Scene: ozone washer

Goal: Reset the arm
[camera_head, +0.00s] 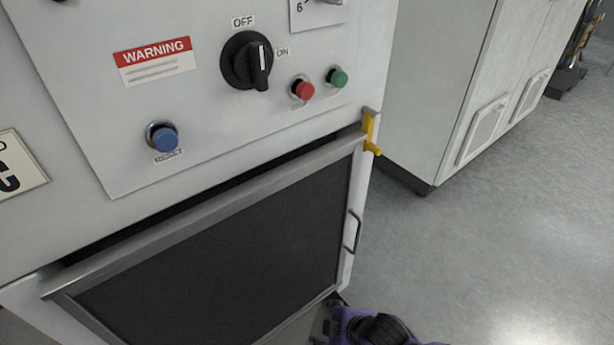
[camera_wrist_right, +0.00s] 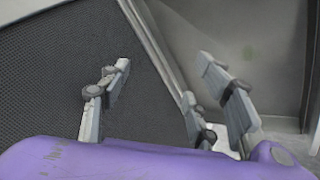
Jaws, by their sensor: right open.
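My right gripper (camera_head: 322,324) shows only in part at the bottom edge of the head view, with my purple arm beside it. It is low, near the bottom right corner of the dark-panelled door (camera_head: 215,265). I cannot tell whether a finger touches the door. My left gripper is not in view.
The control panel above has a blue reset button (camera_head: 164,137), a black OFF/ON knob (camera_head: 247,61), a red button (camera_head: 302,88) and a green button (camera_head: 337,77). A yellow latch (camera_head: 370,133) and a door handle (camera_head: 353,231) are at right. Grey floor (camera_head: 500,220) is clear there.

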